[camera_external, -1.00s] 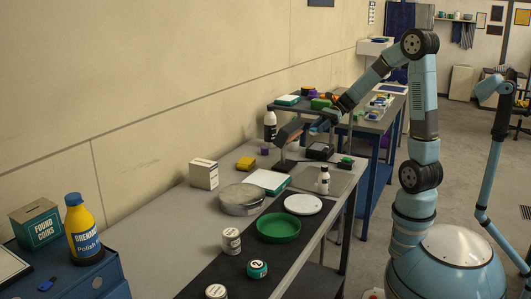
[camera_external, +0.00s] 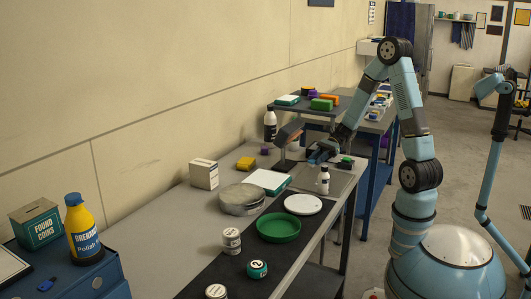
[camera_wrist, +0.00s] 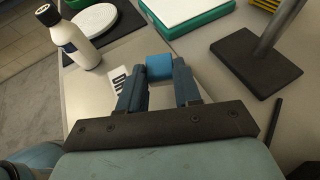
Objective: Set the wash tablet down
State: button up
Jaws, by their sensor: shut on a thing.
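The wash tablet appears to be the blue block (camera_wrist: 159,67) between my fingertips in the wrist view. My gripper (camera_wrist: 160,74) is shut on it. In the external view my gripper (camera_external: 314,157) is low over the far part of the long bench, near the scanner-like stand. A white card with dark lettering (camera_wrist: 118,80) lies on the grey surface just left of the fingers, partly hidden by the left one. I cannot tell whether the block touches the surface.
A white bottle with a black cap (camera_wrist: 78,42) stands left of the fingers, near a white disc (camera_wrist: 95,18). A green-and-white box (camera_wrist: 188,14) lies beyond. A dark stand base (camera_wrist: 252,65) with a post is at right. Bare grey surface surrounds the card.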

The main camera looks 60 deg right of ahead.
aim_at(316, 172)
jog(key=shift+f, duration=1.9)
jog(key=shift+f, duration=0.1)
jog(key=o, duration=1)
